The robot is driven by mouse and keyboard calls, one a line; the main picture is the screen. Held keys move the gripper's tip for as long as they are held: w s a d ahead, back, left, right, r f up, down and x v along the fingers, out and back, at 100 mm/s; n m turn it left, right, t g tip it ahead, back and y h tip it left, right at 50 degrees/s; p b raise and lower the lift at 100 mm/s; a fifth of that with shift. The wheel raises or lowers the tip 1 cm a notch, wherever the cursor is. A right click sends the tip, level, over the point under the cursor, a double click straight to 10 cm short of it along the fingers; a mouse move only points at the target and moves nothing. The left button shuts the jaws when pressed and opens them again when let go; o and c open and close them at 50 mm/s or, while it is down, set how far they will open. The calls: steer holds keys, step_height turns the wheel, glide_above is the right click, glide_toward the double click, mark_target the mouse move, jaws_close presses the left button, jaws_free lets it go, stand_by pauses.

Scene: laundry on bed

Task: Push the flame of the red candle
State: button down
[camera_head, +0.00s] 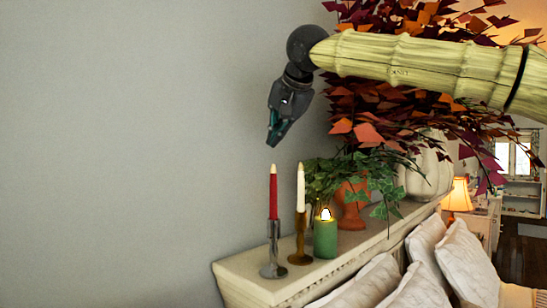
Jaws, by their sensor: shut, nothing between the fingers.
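The red candle (273,196) stands upright in a silver candlestick (273,250) near the left end of a cream ledge. Its pale tip (273,169) shows at the top; a flame cannot be made out clearly. My gripper (273,143) is shut and empty, pointing down. In the picture its fingertips are a little above the tip of the red candle, with a small gap between. I cannot tell whether it is nearer or farther than the candle.
A white candle (300,190) in a brass holder (300,246) and a lit green candle (325,237) stand close by on the right. A potted ivy (352,203), red foliage (400,115) and the ledge (240,276) lie nearby. Pillows (465,262) are below. Left is bare wall.

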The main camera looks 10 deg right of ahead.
step_height(320, 180, up, 2)
steer(key=shift+r+p, duration=0.15)
steer(key=shift+p, duration=0.85)
